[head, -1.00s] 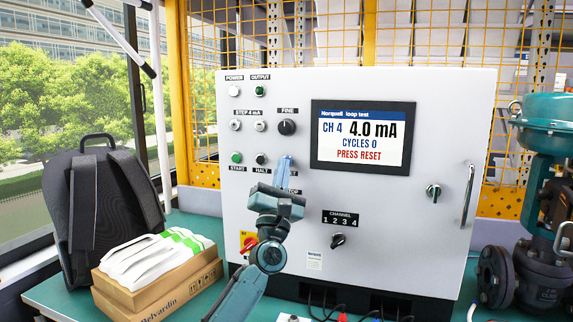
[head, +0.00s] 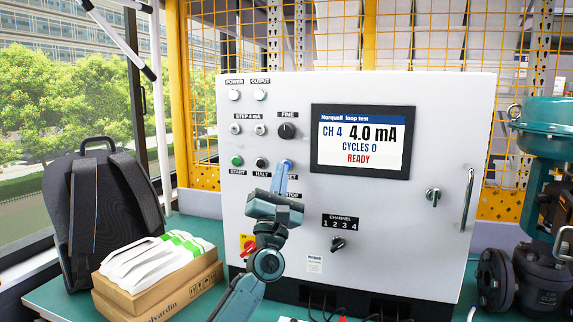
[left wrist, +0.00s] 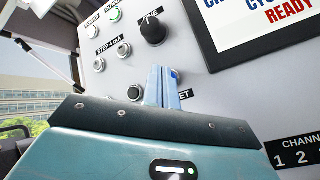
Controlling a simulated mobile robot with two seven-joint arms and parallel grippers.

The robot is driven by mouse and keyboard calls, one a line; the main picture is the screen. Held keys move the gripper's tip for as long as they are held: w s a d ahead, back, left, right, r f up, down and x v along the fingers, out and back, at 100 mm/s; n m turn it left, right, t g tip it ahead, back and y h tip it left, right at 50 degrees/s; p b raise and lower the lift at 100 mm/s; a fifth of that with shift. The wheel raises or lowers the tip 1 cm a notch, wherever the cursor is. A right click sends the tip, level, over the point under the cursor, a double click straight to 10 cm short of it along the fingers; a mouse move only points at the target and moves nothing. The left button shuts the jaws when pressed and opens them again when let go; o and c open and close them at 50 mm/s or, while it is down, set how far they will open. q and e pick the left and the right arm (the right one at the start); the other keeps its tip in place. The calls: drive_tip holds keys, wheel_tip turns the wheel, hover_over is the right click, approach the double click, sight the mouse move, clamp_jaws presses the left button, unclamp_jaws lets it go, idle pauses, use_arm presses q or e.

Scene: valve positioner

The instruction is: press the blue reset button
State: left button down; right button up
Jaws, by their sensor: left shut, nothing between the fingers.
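The control box (head: 400,220) stands upright on the bench. The blue reset button (head: 289,163) shows just at the top right of my left gripper's fingertips, mostly hidden by them. My left gripper (head: 281,170) is shut and empty, its fingers pointing at the panel. In the left wrist view the shut fingers (left wrist: 162,72) overlap the button's place, and a bit of the round button (left wrist: 175,73) shows beside them. I cannot tell whether the tips touch it. The screen (head: 362,140) reads CH 4, 4.0 mA, CYCLES 0, READY. My right gripper is not in view.
The green START button (head: 237,161), black HALT button (head: 260,163) and FINE knob (head: 287,131) are close to the fingers. A backpack (head: 95,215) and a carton (head: 160,295) stand on the left; a valve (head: 540,200) stands on the right.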

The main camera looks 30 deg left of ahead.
use_arm(q)
drive_tip(key=s+p, duration=0.1)
drive_tip(key=s, duration=0.1)
drive_tip(key=s+d+p, duration=0.1)
drive_tip(key=s, duration=0.2)
drive_tip(key=shift+d, duration=0.1)
idle(0.4)
idle(0.7)
